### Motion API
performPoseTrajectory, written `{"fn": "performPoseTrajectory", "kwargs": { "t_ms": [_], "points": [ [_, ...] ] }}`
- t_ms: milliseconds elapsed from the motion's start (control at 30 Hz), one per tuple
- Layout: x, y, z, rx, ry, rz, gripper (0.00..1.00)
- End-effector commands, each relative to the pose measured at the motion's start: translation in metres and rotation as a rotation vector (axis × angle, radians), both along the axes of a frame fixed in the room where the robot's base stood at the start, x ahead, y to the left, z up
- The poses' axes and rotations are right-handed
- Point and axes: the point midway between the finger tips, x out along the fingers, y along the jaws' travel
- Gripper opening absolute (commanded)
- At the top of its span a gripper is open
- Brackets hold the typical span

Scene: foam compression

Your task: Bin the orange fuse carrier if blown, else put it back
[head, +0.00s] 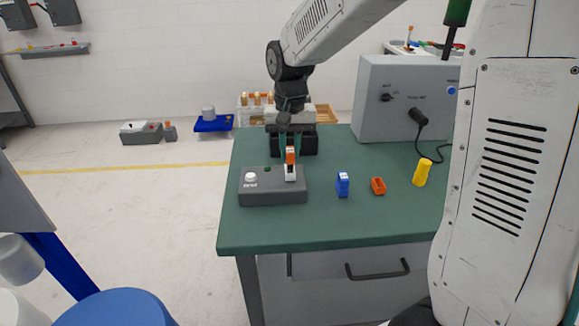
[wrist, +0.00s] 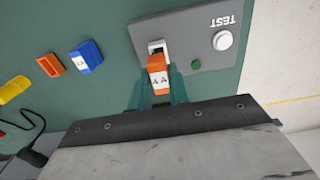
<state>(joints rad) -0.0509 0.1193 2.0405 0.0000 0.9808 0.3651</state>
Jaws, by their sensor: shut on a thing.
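The orange fuse carrier (head: 290,155), marked "4 A", is held between the green fingers of my gripper (head: 290,143). It also shows in the wrist view (wrist: 158,73). It is upright at the white socket (head: 291,173) of the grey tester (head: 262,195); I cannot tell how far it sits in. The tester has a white TEST button (wrist: 223,40) and a small green lamp (wrist: 196,65), which looks dark. A hollow orange holder (head: 378,187) lies on the bench, right of a blue carrier (head: 342,185). The fuse's condition cannot be seen.
A yellow piece (head: 421,173) lies at the right of the green bench (head: 300,236). A grey box (head: 385,95) with a black cable stands behind it. The bench front is clear. A round blue object (head: 115,309) is at lower left.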

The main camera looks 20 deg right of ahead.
Motion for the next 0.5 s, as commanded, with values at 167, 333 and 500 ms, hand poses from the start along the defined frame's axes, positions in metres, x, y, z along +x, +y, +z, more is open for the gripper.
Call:
{"fn": "performPoseTrajectory", "kwargs": {
  "t_ms": [167,333,500],
  "points": [
    [0.0,0.0,0.0017,0.0,0.0,0.0,0.0],
    [0.0,0.0,0.0016,0.0,0.0,0.0,0.0],
    [0.0004,0.0,0.007,0.0,-0.002,0.0,0.0]
  ]
}}
